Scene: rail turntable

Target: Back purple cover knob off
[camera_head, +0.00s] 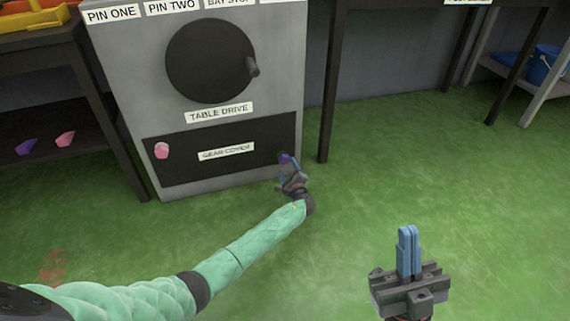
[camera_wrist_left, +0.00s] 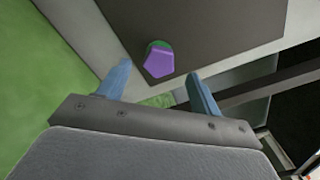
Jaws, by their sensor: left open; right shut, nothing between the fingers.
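The dark gear cover (camera_head: 225,152) is on the lower front of the grey cabinet. A purple knob (camera_head: 284,158) sits near its right end, partly hidden by my left gripper (camera_head: 287,166). In the left wrist view the purple five-sided knob (camera_wrist_left: 159,62) stands on the dark panel with a green ring behind it. The open fingers of my left gripper (camera_wrist_left: 160,88) are on either side below the knob, apart from it. A pink knob (camera_head: 161,150) is at the cover's left end. My right gripper (camera_head: 408,246) is shut and empty, pointing up over the floor.
A black disc with a crank handle (camera_head: 252,67) is above the cover. A purple piece (camera_head: 26,147) and a pink piece (camera_head: 65,139) lie on the left shelf. A dark table leg (camera_head: 328,90) stands just right of the cabinet. The green floor at right is clear.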

